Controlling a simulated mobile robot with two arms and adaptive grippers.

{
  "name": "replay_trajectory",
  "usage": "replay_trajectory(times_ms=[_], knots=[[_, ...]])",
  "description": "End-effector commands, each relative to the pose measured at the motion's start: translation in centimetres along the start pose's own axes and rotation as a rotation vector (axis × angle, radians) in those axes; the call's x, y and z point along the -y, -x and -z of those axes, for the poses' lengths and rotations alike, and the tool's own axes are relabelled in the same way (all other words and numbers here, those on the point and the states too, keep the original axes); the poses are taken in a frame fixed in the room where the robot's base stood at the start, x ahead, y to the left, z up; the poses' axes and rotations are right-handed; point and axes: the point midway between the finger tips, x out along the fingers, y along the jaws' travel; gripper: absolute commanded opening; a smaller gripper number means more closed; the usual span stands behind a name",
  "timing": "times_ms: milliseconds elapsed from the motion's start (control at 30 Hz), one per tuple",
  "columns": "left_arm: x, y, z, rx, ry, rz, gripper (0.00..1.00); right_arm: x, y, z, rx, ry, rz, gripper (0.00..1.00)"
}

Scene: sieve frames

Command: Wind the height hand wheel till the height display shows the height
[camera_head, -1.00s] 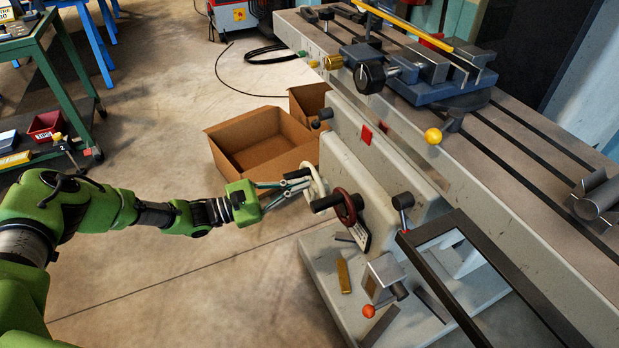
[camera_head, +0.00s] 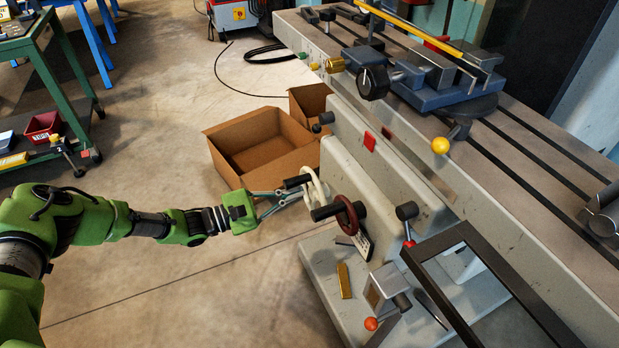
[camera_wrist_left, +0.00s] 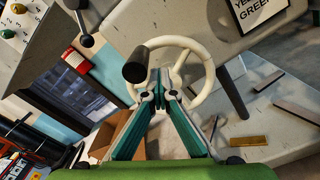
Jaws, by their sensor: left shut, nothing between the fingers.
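The cream hand wheel (camera_head: 318,188) stands on the machine's side, with a black crank handle (camera_head: 297,181). In the left wrist view the wheel's rim (camera_wrist_left: 205,60) and handle (camera_wrist_left: 136,65) are close in front. My left gripper (camera_head: 297,195) is shut and empty. Its fingertips (camera_wrist_left: 159,88) lie just beside the handle, at the wheel; I cannot tell whether they touch it. A dark red hand wheel (camera_head: 350,215) with its own black handle sits to the right. I cannot make out a readable height display. My right gripper is out of view.
A framed card (camera_head: 363,243) hangs by the red wheel. Open cardboard boxes (camera_head: 262,146) stand on the floor behind the gripper. A black-framed panel (camera_head: 480,255) is at lower right. The machine table (camera_head: 530,170) runs along the right.

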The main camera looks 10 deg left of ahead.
Motion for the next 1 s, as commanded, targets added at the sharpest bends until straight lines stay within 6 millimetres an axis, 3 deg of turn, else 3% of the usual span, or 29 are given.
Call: replay_trajectory(times_ms=[200,367,600,867,1000], knots=[[0.9,0.0,-0.4,0.002,-0.228,0.000,0.00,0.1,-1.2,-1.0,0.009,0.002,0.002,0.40],[1.3,0.0,-0.3,0.001,-0.330,0.000,0.00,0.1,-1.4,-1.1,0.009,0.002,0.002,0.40],[2.4,0.0,-0.2,0.002,-0.624,-0.001,0.00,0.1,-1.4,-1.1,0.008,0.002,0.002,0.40],[2.5,-0.1,-0.2,0.003,-0.670,0.000,0.00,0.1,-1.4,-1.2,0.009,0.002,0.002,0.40],[2.5,-0.1,-0.2,0.003,-0.669,0.000,0.29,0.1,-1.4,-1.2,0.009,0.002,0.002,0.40]])
